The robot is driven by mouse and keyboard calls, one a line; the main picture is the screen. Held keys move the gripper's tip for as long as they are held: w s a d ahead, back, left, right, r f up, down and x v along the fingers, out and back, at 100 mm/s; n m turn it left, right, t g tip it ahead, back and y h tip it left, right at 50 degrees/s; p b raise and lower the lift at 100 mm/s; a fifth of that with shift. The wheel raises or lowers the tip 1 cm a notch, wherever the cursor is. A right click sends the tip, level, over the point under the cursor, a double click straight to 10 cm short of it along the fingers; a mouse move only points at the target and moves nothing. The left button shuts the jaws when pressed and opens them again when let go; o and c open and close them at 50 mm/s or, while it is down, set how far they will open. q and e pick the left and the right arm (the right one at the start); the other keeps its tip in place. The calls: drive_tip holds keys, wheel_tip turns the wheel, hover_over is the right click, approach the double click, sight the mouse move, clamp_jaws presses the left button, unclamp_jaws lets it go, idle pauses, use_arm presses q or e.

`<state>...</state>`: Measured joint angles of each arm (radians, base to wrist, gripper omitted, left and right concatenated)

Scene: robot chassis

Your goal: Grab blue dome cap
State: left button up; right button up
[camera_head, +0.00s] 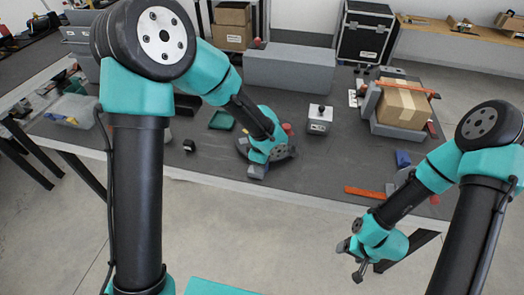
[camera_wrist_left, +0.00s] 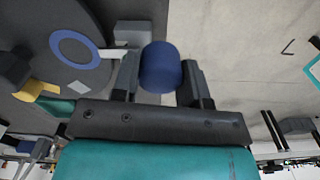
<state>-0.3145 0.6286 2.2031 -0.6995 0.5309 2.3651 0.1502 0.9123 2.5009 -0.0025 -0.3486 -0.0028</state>
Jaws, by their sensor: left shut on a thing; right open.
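The blue dome cap (camera_wrist_left: 160,67) is a short, dark blue rounded piece between the two fingers of my left gripper (camera_wrist_left: 160,82) in the left wrist view. The fingers are shut on its sides. In the head view my left gripper (camera_head: 257,170) is low near the front edge of the table, and the cap is hidden there. A dark round chassis (camera_wrist_left: 45,35) with a blue ring lies left of the cap in the left wrist view. My right gripper (camera_head: 355,262) is open and empty, off the front of the table.
The grey table (camera_head: 315,170) holds a white box with a black knob (camera_head: 319,119), a green tray (camera_head: 221,120) and an orange bar (camera_head: 366,192). A cardboard box (camera_head: 403,104) stands at the right. A long grey block (camera_head: 290,68) stands at the back.

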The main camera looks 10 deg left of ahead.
use_arm(q)
drive_tip(key=shift+s+d+r, duration=0.1)
drive_tip(key=shift+s+d, duration=0.1)
drive_tip(key=shift+s, duration=0.65)
drive_tip(key=shift+s+d+r, duration=0.1)
drive_tip(key=shift+s+d, duration=0.1)
drive_tip(key=shift+s, duration=0.6)
